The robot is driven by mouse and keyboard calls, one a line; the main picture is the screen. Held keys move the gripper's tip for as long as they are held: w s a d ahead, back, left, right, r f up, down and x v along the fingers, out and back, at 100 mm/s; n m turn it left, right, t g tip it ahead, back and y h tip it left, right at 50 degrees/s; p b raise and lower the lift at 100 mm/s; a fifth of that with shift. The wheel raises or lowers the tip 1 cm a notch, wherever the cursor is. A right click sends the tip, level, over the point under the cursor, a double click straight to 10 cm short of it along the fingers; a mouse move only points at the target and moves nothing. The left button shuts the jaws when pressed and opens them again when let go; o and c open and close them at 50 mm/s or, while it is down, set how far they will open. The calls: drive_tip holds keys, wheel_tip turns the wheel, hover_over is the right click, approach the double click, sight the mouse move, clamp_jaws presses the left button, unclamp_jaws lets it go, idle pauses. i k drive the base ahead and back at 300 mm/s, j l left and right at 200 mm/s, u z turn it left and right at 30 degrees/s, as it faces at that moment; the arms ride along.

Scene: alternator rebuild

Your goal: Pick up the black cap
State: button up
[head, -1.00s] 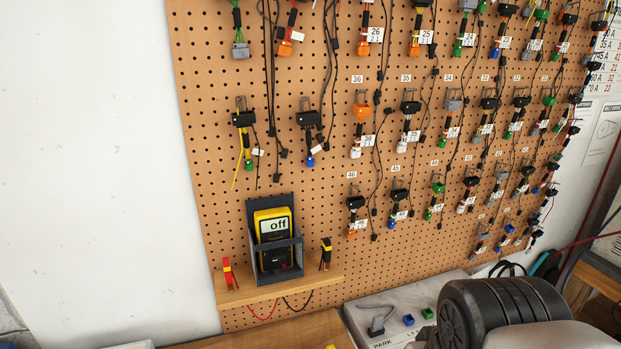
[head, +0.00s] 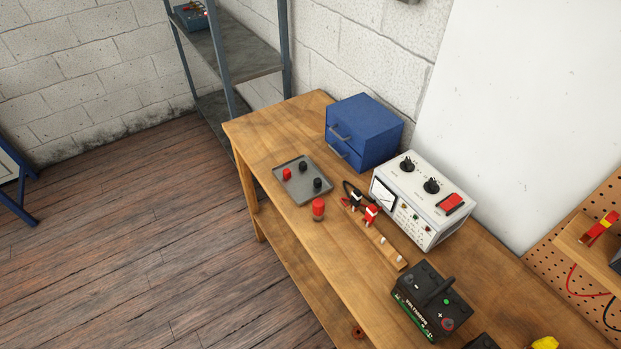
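Two small black caps stand in a shallow grey tray (head: 283,188) on the wooden bench. One black cap (head: 304,166) is near the tray's far edge. The other black cap (head: 318,183) is nearer its right edge. A red cap (head: 287,174) stands to their left in the same tray. I cannot tell which black cap the task names. My gripper is not in view.
A larger red-topped piece (head: 318,207) stands just outside the tray. A blue drawer box (head: 364,128) is behind it. Red and black clips (head: 371,215) on a wooden strip, a white meter unit (head: 424,198) and a black battery (head: 431,303) are to the right. The bench's left end is clear.

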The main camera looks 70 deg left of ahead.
sight(317, 182)
drive_tip(key=u, duration=2.4)
drive_tip(key=i+j+z, duration=0.15)
drive_tip(key=z, duration=0.2)
drive_tip(key=i+j+z, duration=0.15)
drive_tip(key=z, duration=0.25)
drive_tip(key=j+z, duration=0.35)
drive_tip(key=i+j, duration=0.15)
drive_tip(key=j, duration=0.25)
drive_tip(key=i+j+z, duration=0.1)
drive_tip(key=j, duration=0.25)
drive_tip(key=i+j+z, duration=0.1)
drive_tip(key=j, duration=0.3)
drive_tip(key=i+j, duration=0.15)
drive_tip(key=j, duration=0.25)
drive_tip(key=i+j+z, duration=0.1)
drive_tip(key=j, duration=0.3)
drive_tip(key=i+j, duration=0.1)
drive_tip(key=j, duration=0.3)
drive_tip(key=z, duration=0.05)
